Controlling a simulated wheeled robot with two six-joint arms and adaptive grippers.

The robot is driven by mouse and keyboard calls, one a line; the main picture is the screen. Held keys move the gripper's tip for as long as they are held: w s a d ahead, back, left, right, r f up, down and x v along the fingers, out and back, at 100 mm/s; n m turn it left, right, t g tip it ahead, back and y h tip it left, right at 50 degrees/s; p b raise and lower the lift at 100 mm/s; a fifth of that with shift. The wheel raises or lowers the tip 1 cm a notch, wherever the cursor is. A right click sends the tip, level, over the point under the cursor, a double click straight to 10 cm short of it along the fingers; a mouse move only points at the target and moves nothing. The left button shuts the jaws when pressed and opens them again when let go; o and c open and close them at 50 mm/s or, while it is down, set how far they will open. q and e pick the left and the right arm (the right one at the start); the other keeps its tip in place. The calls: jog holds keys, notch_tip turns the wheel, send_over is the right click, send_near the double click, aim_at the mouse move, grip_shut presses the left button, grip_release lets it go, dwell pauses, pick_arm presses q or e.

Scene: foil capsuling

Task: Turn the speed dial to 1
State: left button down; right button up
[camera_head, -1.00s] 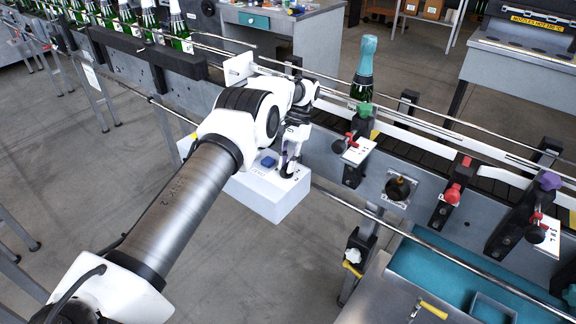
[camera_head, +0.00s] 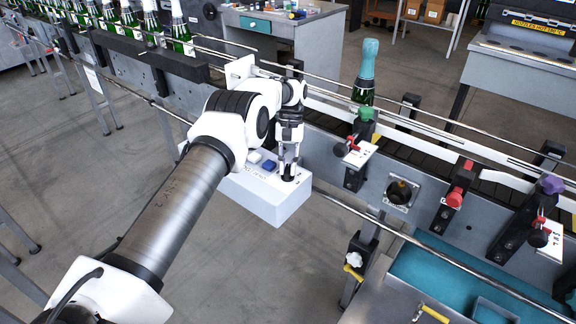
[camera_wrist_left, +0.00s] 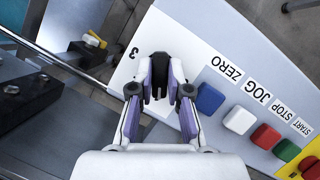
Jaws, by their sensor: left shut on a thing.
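The speed dial (camera_head: 289,178) is a small dark knob at the right end of the top of a white control box (camera_head: 262,202) in the head view. My left gripper (camera_head: 288,165) points down over it. In the left wrist view, my left gripper's purple-lined fingers (camera_wrist_left: 159,84) are shut on the dark dial (camera_wrist_left: 158,72), one on each side. A printed "3" (camera_wrist_left: 134,52) shows on the panel beside the dial. The fingers hide other markings and the dial's pointer cannot be made out. My right gripper is in neither view.
Beside the dial are a blue button (camera_wrist_left: 209,98) by "ZERO", a white button (camera_wrist_left: 239,119) by "JOG", a red button (camera_wrist_left: 266,136) and a green button (camera_wrist_left: 286,150). A conveyor rail (camera_head: 330,88) runs behind the box. A teal-capped bottle (camera_head: 365,72) stands on the conveyor.

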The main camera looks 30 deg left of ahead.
aim_at(288, 168)
pick_arm(q)
jog(key=shift+s+f, duration=0.1)
jog(key=shift+f, duration=0.1)
jog(key=c, duration=1.1)
grip_release()
jog(key=shift+r, duration=0.1)
notch_tip(288, 168, up, 10)
jog(key=shift+f, duration=0.1)
